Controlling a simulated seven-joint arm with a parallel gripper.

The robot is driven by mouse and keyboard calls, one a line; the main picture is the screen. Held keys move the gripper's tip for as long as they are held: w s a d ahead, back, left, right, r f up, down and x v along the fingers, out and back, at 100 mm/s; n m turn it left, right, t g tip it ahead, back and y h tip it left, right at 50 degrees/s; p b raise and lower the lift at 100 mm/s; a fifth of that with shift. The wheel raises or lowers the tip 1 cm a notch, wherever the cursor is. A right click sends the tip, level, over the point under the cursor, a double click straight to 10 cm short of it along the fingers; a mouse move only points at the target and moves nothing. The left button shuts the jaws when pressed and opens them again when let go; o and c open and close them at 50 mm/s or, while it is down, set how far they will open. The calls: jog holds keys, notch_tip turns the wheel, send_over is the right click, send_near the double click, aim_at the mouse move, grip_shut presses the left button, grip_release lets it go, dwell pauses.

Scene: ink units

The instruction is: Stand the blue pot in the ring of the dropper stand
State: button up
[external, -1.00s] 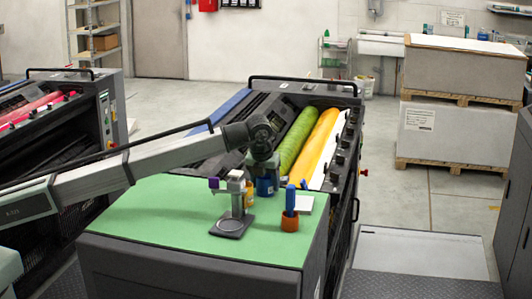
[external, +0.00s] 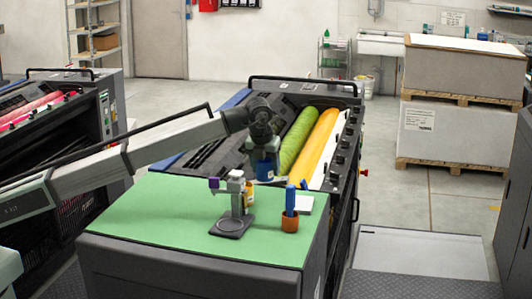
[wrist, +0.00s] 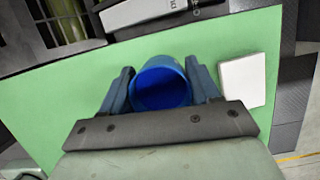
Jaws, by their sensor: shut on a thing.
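The blue pot (external: 264,170) is held between the fingers of my gripper (external: 262,158), raised above the back of the green bench top. In the wrist view the pot (wrist: 161,84) shows its open mouth, with one finger of my gripper (wrist: 161,90) on each side. The dropper stand (external: 237,203) stands upright in front of the pot and a little to its left in the external view. The stand does not show in the wrist view.
An orange cup (external: 290,224) with a blue stick-like item (external: 290,199) stands right of the stand. A white square (external: 306,203) lies behind it. A yellow-orange item (external: 249,196) is partly hidden behind the stand. The left part of the green top (external: 150,220) is clear.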

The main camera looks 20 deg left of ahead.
jog(key=v, duration=0.4)
jog(key=shift+w+d+r, duration=0.2)
jog(key=shift+w+d, duration=0.05)
jog(key=shift+d, duration=0.05)
jog(key=s+d+r+m, duration=0.1)
jog(key=s+d+r, duration=0.3)
jog(key=s, duration=0.5)
notch_tip(320, 180, up, 6)
jog(key=m+h, duration=0.1)
jog(key=m, duration=0.2)
send_over(233, 225)
jog(key=s, duration=0.1)
jog(key=f, duration=1.8)
jog(key=shift+a, duration=0.25)
jog(key=shift+f, duration=0.1)
jog(key=o, duration=1.5)
